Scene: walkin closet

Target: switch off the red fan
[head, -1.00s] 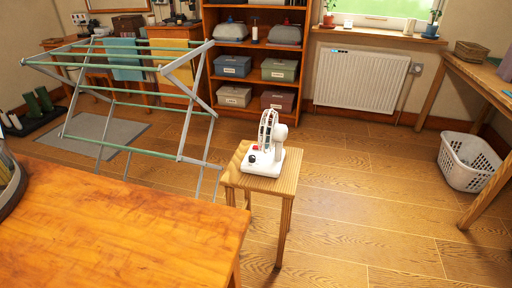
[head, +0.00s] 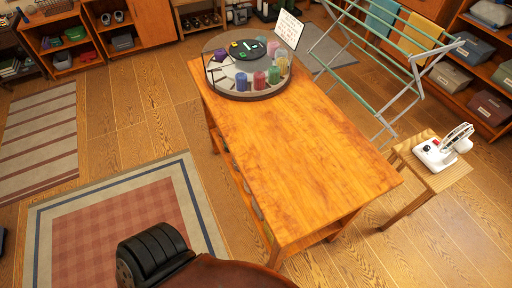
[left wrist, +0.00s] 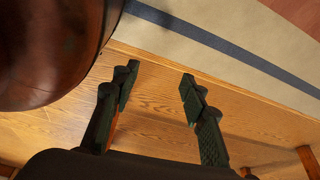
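A small white fan (head: 437,152) stands on a wooden stool (head: 450,178) at the right of the head view. Its head and base are white, with a small red part and a dark knob on the base. No fan with a red body shows. Whether it is running cannot be told. My left gripper (left wrist: 157,90) is open and empty in the left wrist view, its two dark fingers apart above the wooden floor. It does not show in the head view and is not at the fan. My right gripper is not in view.
A long wooden table (head: 310,150) stands left of the stool and bears a round tray (head: 255,97) of coloured cups. A drying rack (head: 385,60) stands behind the stool. A checked rug (head: 125,235) lies at lower left. Floor is clear at lower right.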

